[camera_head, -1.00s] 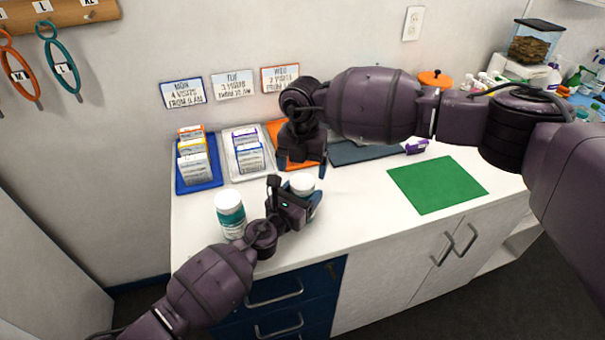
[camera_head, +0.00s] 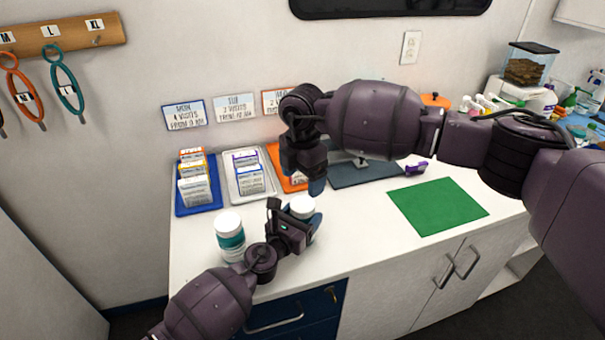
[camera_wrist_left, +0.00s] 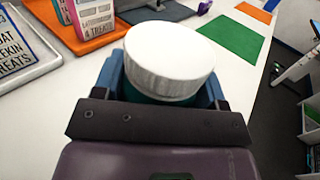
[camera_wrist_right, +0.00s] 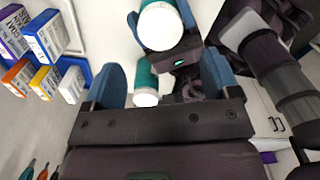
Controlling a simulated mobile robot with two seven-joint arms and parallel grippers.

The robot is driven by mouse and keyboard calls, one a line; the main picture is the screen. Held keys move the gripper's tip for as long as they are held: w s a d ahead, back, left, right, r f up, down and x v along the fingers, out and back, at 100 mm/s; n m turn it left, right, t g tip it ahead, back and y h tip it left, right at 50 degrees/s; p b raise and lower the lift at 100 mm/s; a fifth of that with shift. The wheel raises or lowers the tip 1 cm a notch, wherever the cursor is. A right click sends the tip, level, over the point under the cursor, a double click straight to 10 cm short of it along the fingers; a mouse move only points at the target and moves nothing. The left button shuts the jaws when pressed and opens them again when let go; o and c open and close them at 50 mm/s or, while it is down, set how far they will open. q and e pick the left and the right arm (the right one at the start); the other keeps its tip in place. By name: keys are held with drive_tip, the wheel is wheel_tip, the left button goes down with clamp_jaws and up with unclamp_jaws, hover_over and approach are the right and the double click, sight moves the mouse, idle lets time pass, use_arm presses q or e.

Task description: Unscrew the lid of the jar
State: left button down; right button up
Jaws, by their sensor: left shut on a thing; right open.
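A teal jar with a white ribbed lid (camera_head: 301,206) stands between the fingers of my left gripper (camera_head: 302,219), which is shut on its body. In the left wrist view the white lid (camera_wrist_left: 170,58) sits above the blue fingers, with a little teal below it. My right gripper (camera_head: 309,182) hangs just above the lid, open and empty. In the right wrist view its two blue fingers (camera_wrist_right: 162,84) are spread apart, and the held jar's lid (camera_wrist_right: 160,25) shows beyond and above them. Whether the lid has turned cannot be seen.
A second teal jar with a white lid (camera_head: 229,236) stands left of the held one. Behind are a blue tray (camera_head: 214,205), a grey tray (camera_head: 268,190) and an orange tray (camera_head: 287,184) with boxes.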

sight(303, 204)
drive_tip(key=shift+f, duration=3.7)
drive_tip(key=c, duration=0.9)
drive_tip(key=n, duration=0.7)
drive_tip(key=shift+c, duration=0.3)
drive_tip(key=o, duration=1)
drive_tip(key=shift+r, duration=0.1)
